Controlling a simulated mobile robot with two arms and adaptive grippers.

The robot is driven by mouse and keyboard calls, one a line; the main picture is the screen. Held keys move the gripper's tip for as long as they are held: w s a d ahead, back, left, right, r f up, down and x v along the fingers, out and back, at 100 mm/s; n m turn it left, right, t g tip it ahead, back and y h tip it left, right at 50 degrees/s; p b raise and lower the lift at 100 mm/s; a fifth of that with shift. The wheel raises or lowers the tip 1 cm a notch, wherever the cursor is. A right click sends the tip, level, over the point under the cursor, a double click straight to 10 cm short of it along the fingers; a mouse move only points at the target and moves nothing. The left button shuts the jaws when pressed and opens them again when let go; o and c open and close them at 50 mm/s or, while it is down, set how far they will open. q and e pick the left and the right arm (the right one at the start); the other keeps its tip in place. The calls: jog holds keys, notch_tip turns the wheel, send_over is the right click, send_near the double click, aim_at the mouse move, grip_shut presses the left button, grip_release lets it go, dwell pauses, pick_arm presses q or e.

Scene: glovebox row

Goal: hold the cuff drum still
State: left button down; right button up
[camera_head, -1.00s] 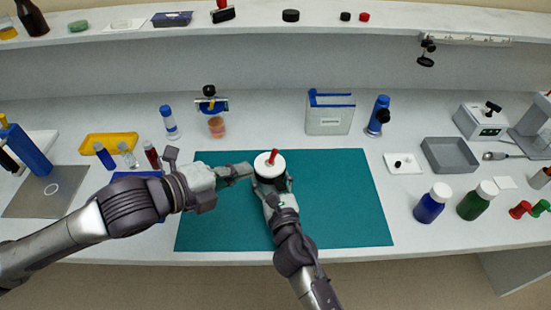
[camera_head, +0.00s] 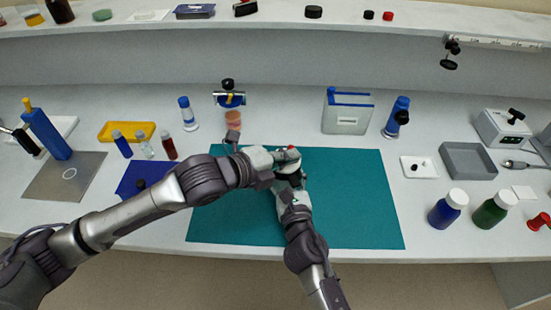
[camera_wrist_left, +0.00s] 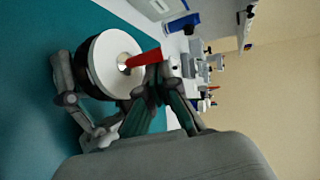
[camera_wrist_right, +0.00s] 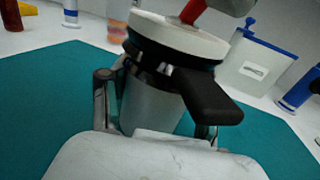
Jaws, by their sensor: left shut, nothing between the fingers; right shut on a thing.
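The cuff drum (camera_wrist_right: 150,105) has a grey body, a black band with a black lever, a white top and a red peg. It stands upright over the green mat (camera_head: 345,210). My right gripper (camera_wrist_right: 160,112) is shut around its body, one finger on each side. In the left wrist view the drum's white top (camera_wrist_left: 108,58) and red peg (camera_wrist_left: 141,60) show clearly. My left gripper (camera_wrist_left: 163,85) is shut and empty beside the peg; I cannot tell whether they touch. In the head view the left gripper and wrist partly hide the drum.
A clear bin with a blue rim (camera_head: 347,112) stands behind the mat. A blue bottle (camera_head: 447,208) and a green bottle (camera_head: 490,210) stand right of it. A yellow tray (camera_head: 126,131) and several vials are at the left. Much of the mat is bare.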

pick_arm(q)
jog(key=shift+w+d+f, duration=0.1)
jog(key=shift+w+d, duration=0.1)
jog(key=shift+d, duration=0.05)
jog(key=shift+s+a+n+t+h, duration=0.1)
jog(key=shift+a+n+t+h, duration=0.25)
jog(key=shift+t+h, duration=0.6)
dwell(0.5)
jog(key=shift+s+a+f+n+t+h, duration=0.1)
jog(key=shift+a+n+t+h, duration=0.1)
jog(key=shift+t+h, duration=0.35)
jog(key=shift+s+a+f+n+t+h, duration=0.1)
jog(key=shift+a+n+t+h, duration=0.1)
jog(key=shift+h, duration=0.5)
jog(key=shift+s+a+f+n+t+h, duration=0.15)
jog(key=shift+a+n+t+h, duration=0.15)
jog(key=shift+t+h, duration=0.45)
dwell(0.9)
dwell(1.7)
jog(key=r+v, duration=0.1)
jog(key=v, duration=0.9)
jog(key=shift+a+r, duration=0.2)
jog(key=c, duration=1.9)
grip_release()
jog(key=shift+s, duration=0.1)
